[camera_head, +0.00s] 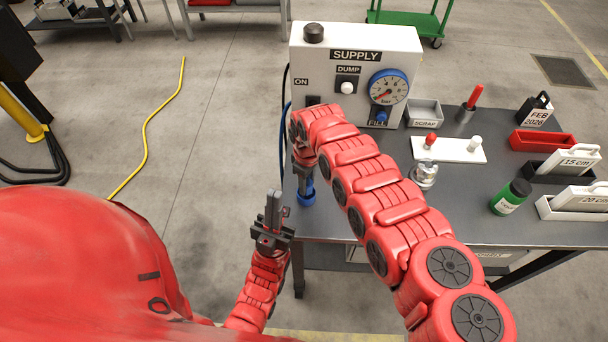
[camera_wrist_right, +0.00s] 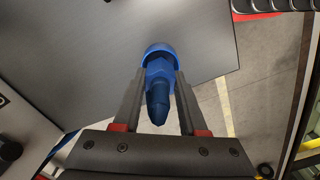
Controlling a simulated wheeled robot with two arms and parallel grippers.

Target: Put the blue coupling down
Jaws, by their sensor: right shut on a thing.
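The blue coupling (camera_head: 306,195) is at the left end of the grey table (camera_head: 400,215), below my right gripper (camera_head: 304,172). In the right wrist view the coupling (camera_wrist_right: 158,72) sits between the two fingers of my right gripper (camera_wrist_right: 160,95), which is shut on it. Its wide blue collar faces the tabletop near the edge; I cannot tell whether it touches. My left gripper (camera_head: 272,215) points up in front of the table's left edge, apart from the coupling. Its fingers look close together, seen nearly edge-on.
A white supply box (camera_head: 350,60) with gauge (camera_head: 388,87) stands at the back, with a blue hose (camera_head: 283,140) at its left. A grey scrap bin (camera_head: 424,112), white board (camera_head: 450,149), red tray (camera_head: 542,141) and green bottle (camera_head: 510,197) stand to the right.

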